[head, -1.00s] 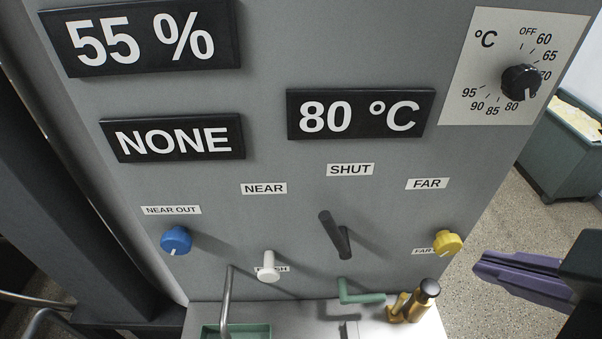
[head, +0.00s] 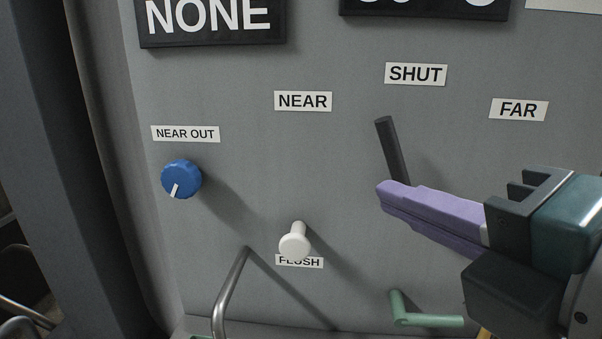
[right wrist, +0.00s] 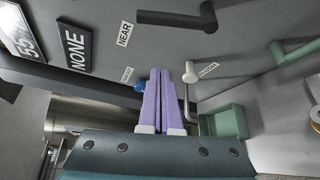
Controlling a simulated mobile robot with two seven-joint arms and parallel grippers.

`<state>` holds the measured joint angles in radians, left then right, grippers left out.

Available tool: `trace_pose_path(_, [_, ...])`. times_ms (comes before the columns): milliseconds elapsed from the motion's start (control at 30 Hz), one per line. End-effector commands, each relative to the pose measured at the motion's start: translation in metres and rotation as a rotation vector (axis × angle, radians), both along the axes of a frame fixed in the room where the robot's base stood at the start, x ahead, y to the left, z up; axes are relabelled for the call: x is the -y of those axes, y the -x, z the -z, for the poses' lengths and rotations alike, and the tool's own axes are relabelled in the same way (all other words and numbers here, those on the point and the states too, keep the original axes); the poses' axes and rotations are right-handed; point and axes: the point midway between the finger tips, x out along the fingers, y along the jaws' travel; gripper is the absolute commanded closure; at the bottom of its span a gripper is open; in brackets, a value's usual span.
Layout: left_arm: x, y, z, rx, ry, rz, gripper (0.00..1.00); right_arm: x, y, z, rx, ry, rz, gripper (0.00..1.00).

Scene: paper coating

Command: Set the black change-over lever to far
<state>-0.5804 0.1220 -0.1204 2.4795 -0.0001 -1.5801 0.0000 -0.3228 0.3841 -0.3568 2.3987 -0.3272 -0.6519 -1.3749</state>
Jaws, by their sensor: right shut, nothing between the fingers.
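The black change-over lever (head: 391,150) stands out from the grey panel below the SHUT label (head: 415,74). Its tip points up and a little left, between the NEAR label (head: 303,101) and SHUT. The FAR label (head: 518,110) is to its right. My right gripper (head: 381,194) is shut and empty, its purple fingers crossing in front of the lever's lower part, which they hide. I cannot tell whether they touch it. The right wrist view shows the closed fingers (right wrist: 160,100) with the lever (right wrist: 178,18) beyond their tips. My left gripper is not in view.
A blue knob (head: 181,179) and a white push knob (head: 295,240) are left of the lever. A green handle (head: 424,318) is below my right gripper. A bent metal pipe (head: 229,288) rises at lower left. A NONE display (head: 210,20) is above.

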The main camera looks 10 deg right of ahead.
Motion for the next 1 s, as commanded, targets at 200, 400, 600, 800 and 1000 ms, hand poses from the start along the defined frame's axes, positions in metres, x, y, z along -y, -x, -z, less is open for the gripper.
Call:
trace_pose_path(200, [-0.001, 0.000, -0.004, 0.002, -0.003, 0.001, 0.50, -0.009, -0.043, 0.007, 0.000, -0.003, 0.002, 1.00])
trace_pose_path(400, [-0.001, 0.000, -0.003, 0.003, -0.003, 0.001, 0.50, -0.018, -0.083, 0.015, -0.002, -0.003, 0.003, 1.00])
trace_pose_path(600, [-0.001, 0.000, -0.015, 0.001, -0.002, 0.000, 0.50, 0.009, -0.080, 0.004, -0.004, 0.002, 0.001, 1.00])
trace_pose_path(800, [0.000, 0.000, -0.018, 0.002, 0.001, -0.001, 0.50, 0.018, -0.079, 0.001, -0.004, -0.002, 0.000, 1.00])
trace_pose_path(1000, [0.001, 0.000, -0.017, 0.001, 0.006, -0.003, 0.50, 0.019, -0.079, 0.001, -0.003, -0.002, 0.000, 1.00])
